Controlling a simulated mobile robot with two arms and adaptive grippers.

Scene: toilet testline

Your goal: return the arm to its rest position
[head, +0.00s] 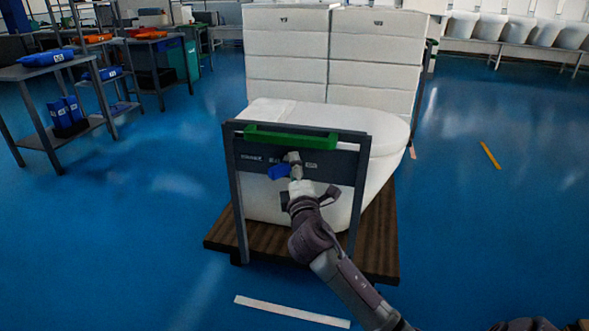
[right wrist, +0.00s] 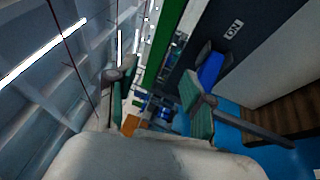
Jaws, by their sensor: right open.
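My right arm reaches up from the bottom right in the head view. My right gripper (head: 292,160) is open in front of the dark panel of a frame (head: 240,190), below its green bar (head: 290,137). A blue part (head: 279,171) shows just left of the gripper; I cannot tell whether they touch. In the right wrist view the open fingers (right wrist: 155,98) stand apart with nothing clearly held between them. The blue part (right wrist: 211,68) shows beyond the right-hand finger, near the dark panel. My left gripper is not in view.
A white toilet (head: 385,165) stands behind the frame on a brown wooden pallet (head: 382,240). Stacked white boxes (head: 375,60) stand behind it. Shelves with blue and orange trays (head: 45,58) are at the left. Blue floor is open on both sides.

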